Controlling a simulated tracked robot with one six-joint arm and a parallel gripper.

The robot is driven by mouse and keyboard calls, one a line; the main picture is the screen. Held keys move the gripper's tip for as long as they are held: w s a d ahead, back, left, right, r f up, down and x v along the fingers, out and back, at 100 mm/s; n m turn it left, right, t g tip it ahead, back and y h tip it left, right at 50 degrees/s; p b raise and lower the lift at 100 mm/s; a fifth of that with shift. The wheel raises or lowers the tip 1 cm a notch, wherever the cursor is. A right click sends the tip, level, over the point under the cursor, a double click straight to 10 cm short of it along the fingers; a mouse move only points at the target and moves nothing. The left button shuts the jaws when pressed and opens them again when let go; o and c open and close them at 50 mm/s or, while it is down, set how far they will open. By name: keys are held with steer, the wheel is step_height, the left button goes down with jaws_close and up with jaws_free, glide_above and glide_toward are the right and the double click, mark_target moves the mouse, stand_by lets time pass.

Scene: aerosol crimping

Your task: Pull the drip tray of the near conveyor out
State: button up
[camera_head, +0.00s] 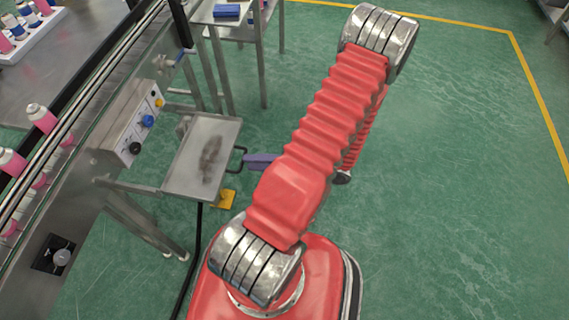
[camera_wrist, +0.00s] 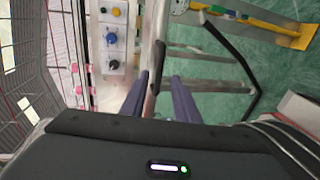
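The drip tray (camera_head: 190,170) is a flat grey metal tray with a dark brown stain, jutting from the near conveyor's side below the control box. Its black bracket handle (camera_head: 238,160) faces my gripper (camera_head: 258,161), whose purple fingers lie just right of it. In the wrist view, my gripper (camera_wrist: 160,85) is open, with its two fingers apart. A dark, narrow bar, apparently the handle seen edge-on (camera_wrist: 157,65), lies between them, nearer the left finger. I cannot tell whether either finger touches it.
The control box (camera_head: 133,122) with coloured knobs sits above and left of the tray. The near conveyor (camera_head: 80,225) carries pink and white cans. A yellow pedal (camera_head: 227,199) and a black cable (camera_head: 190,262) lie below. Green floor on the right is clear.

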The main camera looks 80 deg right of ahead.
steer(key=v, duration=1)
stand_by(0.6)
steer(key=w+a+r+n+g+y, duration=0.3)
steer(key=w+a+r+n+g, duration=0.35)
steer(key=w+n, duration=0.55)
steer(key=w+a+r+n+g+y, duration=0.3)
steer(key=w+a+r+n+g, duration=0.35)
steer(key=n, duration=0.85)
steer(key=w+a+r+n+t+h, duration=0.1)
steer(key=w+a+r+n+h, duration=0.2)
steer(key=a+r+n, duration=0.5)
steer(key=w+a+r+n+t+h, duration=0.2)
steer(key=a+r+n, duration=0.7)
steer(key=n, duration=0.9)
steer(key=w+a+h, duration=0.1)
steer(key=w+a, duration=0.1)
steer(key=shift+a+r+n+h, duration=0.3)
steer(key=shift+n, duration=0.1)
